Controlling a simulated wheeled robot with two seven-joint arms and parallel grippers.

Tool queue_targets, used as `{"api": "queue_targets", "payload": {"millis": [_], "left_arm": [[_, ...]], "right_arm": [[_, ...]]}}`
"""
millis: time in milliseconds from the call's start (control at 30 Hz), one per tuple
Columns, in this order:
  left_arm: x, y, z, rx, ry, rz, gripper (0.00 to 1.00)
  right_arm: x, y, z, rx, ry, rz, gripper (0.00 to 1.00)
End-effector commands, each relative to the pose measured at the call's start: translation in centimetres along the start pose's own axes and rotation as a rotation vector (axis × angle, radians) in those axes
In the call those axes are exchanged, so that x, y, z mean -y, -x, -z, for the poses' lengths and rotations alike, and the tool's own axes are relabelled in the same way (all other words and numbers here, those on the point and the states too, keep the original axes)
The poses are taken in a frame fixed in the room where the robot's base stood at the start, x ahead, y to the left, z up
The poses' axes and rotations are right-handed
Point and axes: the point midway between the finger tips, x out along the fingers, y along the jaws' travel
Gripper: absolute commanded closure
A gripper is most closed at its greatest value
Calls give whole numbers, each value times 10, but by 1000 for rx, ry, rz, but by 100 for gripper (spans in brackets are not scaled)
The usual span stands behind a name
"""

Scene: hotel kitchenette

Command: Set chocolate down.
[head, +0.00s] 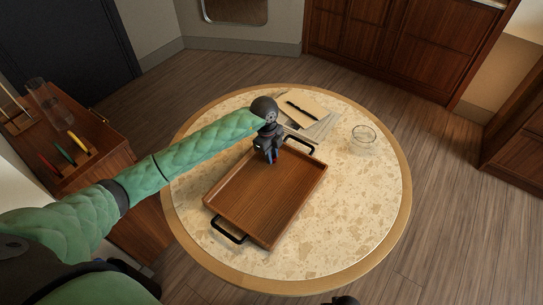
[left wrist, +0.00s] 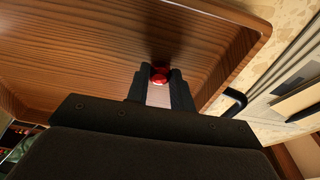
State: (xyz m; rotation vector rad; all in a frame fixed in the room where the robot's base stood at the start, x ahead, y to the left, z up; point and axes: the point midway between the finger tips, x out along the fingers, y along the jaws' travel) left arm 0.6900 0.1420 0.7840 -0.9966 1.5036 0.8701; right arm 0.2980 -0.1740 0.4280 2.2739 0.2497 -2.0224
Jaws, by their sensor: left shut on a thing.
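The chocolate (left wrist: 159,73) is a small red piece between the fingertips of my left gripper (left wrist: 158,84) in the left wrist view. In the head view my left gripper (head: 270,154) is over the far end of the wooden tray (head: 262,195), and only a bit of red shows at its tips. The gripper is shut on the chocolate, just at or above the tray floor; I cannot tell whether the chocolate touches it. The tray is otherwise empty, with black handles at both ends. My right gripper is not clearly in view.
The tray lies on a round stone-topped table (head: 361,200). A notepad with a black pen (head: 301,110) lies behind the tray, and a clear glass bowl (head: 363,137) stands at the right. A side cabinet (head: 95,160) with glasses and colored-handled utensils is at the left.

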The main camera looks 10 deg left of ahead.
Motion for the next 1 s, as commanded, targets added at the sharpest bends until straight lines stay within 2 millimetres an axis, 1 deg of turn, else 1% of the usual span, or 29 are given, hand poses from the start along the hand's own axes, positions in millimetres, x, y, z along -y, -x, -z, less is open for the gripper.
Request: {"api": "queue_targets", "payload": {"millis": [367, 400, 467, 500, 767, 933, 967, 1000], "left_arm": [[0, -2, 0, 0, 0, -1, 98], [0, -2, 0, 0, 0, 0, 75], [0, -2, 0, 0, 0, 0, 63], [0, -2, 0, 0, 0, 0, 55], [0, -1, 0, 0, 0, -1, 55], [0, 5, 0, 1, 0, 0, 55], [0, 7, 0, 1, 0, 0, 55], [0, 10, 0, 1, 0, 0, 55]], "right_arm": [[0, 2, 1, 0, 0, 0, 67], [1, 3, 2, -1, 0, 1, 67], [1, 4, 2, -2, 0, 1, 67], [1, 4, 2, -2, 0, 1, 67], [1, 2, 1, 0, 0, 1, 67], [1, 4, 1, -4, -1, 1, 67], [1, 2, 0, -4, 0, 0, 67], [-2, -8, -3, -3, 1, -3, 67]]}}
